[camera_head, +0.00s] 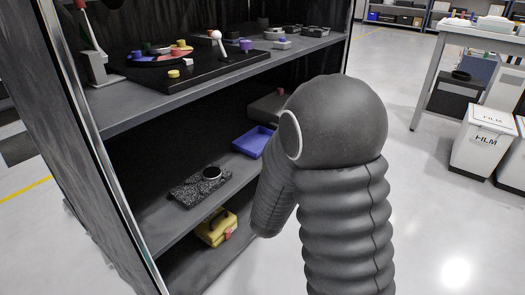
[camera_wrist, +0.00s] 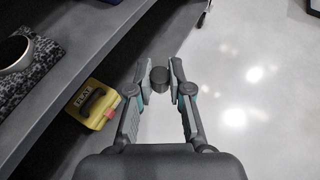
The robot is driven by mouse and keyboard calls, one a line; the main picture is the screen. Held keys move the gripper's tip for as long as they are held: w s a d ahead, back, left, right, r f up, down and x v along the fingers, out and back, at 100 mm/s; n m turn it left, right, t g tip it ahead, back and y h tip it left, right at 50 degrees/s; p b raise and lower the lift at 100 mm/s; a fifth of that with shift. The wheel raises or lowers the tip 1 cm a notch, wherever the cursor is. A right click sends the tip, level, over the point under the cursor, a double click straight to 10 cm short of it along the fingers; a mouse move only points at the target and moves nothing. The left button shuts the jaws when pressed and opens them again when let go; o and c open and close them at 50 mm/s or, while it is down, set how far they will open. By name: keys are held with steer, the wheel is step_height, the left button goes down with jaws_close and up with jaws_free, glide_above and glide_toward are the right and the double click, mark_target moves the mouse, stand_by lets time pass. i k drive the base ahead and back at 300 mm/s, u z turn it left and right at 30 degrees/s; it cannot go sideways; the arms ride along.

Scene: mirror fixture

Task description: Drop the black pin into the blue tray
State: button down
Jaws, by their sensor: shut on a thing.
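My gripper (camera_wrist: 159,78) shows in the wrist view, shut on a black pin (camera_wrist: 158,77) that sits between its two fingertips. I see only the pin's round dark end. The gripper is out past the shelf edge, with the pale floor behind the pin. In the head view my own arm hides the gripper and the pin. The blue tray (camera_head: 253,141) lies on the middle shelf of the cabinet, left of my arm, which is close to its right side.
On the middle shelf (camera_wrist: 75,60), a speckled dark block with a round ring (camera_head: 211,173) lies left of the tray. A yellow case (camera_head: 217,228) is below. The upper shelf (camera_head: 220,80) holds a black board and small parts.

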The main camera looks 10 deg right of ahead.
mark_target(262, 143)
steer(key=k, duration=0.2)
steer(key=z, duration=1.15)
steer(key=i, duration=0.65)
steer(key=u, duration=1.35)
